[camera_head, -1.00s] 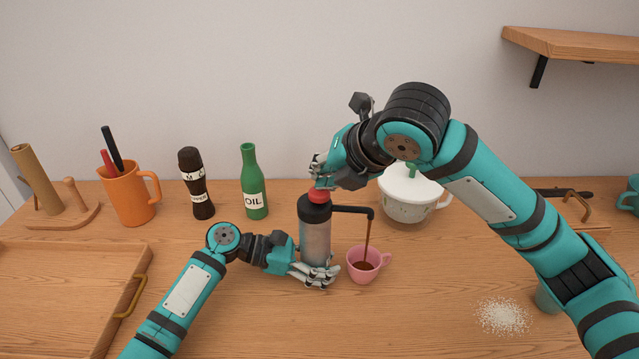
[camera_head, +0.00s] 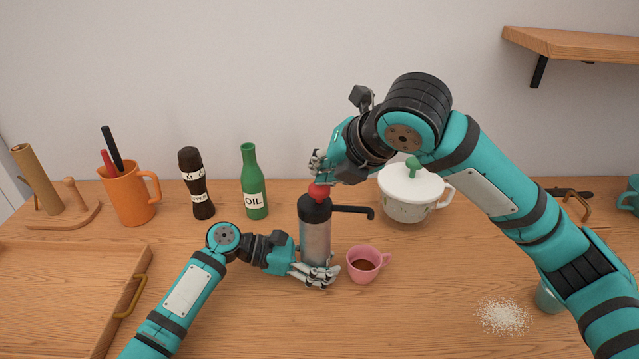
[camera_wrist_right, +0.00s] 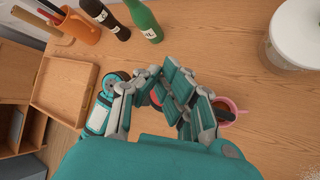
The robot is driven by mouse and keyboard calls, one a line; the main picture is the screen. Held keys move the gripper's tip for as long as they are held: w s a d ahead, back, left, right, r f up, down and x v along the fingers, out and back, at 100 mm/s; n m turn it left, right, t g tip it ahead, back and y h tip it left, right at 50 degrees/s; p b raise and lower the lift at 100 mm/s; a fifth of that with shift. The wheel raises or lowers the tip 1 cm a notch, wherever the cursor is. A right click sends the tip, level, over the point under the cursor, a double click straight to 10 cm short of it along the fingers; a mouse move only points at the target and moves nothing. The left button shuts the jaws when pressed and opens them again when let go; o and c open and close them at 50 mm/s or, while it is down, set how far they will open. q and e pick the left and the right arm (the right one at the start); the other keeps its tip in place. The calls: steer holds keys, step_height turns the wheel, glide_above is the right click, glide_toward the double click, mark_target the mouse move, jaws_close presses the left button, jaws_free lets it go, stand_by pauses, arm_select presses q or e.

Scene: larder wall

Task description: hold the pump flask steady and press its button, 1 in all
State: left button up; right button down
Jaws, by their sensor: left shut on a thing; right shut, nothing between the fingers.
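The pump flask (camera_head: 316,238) stands upright on the counter, silver with a black top, a red button (camera_head: 319,191) and a black spout pointing right. My left gripper (camera_head: 322,276) is shut around its lower body. My right gripper (camera_head: 318,170) is shut and empty, its fingertips just above or at the red button; I cannot tell whether they touch. In the right wrist view the fingers (camera_wrist_right: 168,90) hide most of the flask. A pink cup (camera_head: 362,268) with dark liquid in it stands below the spout's end. No stream shows from the spout.
A white lidded pot (camera_head: 405,210) stands behind right. A wooden tray (camera_head: 60,300) lies left. White grains (camera_head: 503,317) are spilled at the front right.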

steer(key=shift+r, duration=0.75)
steer(key=shift+r, duration=0.1)
steer(key=shift+r, duration=2.4)
arm_select(q)
steer(key=o, duration=1.2)
steer(key=shift+o, duration=0.2)
